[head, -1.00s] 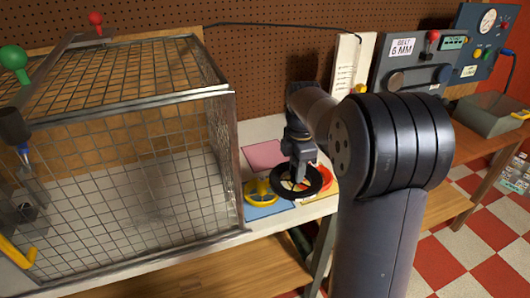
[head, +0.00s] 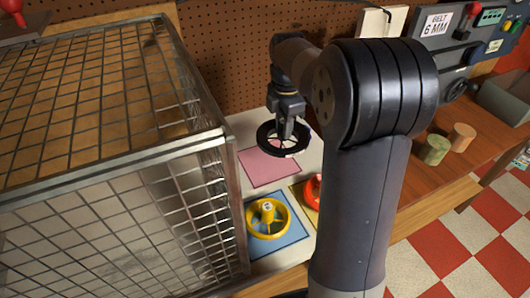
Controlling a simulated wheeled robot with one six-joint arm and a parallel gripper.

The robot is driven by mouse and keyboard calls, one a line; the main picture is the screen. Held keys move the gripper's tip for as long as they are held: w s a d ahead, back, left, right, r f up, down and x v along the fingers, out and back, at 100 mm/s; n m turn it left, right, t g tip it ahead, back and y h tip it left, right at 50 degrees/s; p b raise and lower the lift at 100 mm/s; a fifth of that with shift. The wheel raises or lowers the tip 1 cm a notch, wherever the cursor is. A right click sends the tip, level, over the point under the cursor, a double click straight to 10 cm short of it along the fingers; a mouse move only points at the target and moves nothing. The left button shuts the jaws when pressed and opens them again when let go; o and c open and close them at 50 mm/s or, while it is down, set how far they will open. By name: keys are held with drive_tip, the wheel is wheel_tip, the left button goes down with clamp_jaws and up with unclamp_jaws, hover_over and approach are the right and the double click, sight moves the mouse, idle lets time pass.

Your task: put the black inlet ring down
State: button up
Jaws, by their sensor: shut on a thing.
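The black inlet ring (head: 284,140) is in the head view, held in the air over the white bench top. My gripper (head: 288,122) is shut on it from above. Behind and below the ring is a pink square mat (head: 266,169), with nothing seen resting on it.
A wire mesh cage (head: 190,160) stands close on the left. A yellow ring with a hub (head: 268,216) sits on a blue mat (head: 292,234). An orange-red part (head: 312,191) lies partly hidden behind my arm. A green cylinder (head: 434,150) and a tan cylinder (head: 461,137) stand on the right.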

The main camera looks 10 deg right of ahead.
drive_tip(key=shift+w+f, duration=0.1)
drive_tip(key=shift+f, duration=0.2)
wheel_tip(320, 180, down, 9)
drive_tip(key=shift+f, duration=0.2)
drive_tip(key=o, duration=0.9)
drive_tip(key=shift+o, duration=0.3)
wheel_tip(320, 180, up, 12)
drive_tip(key=shift+r, duration=0.1)
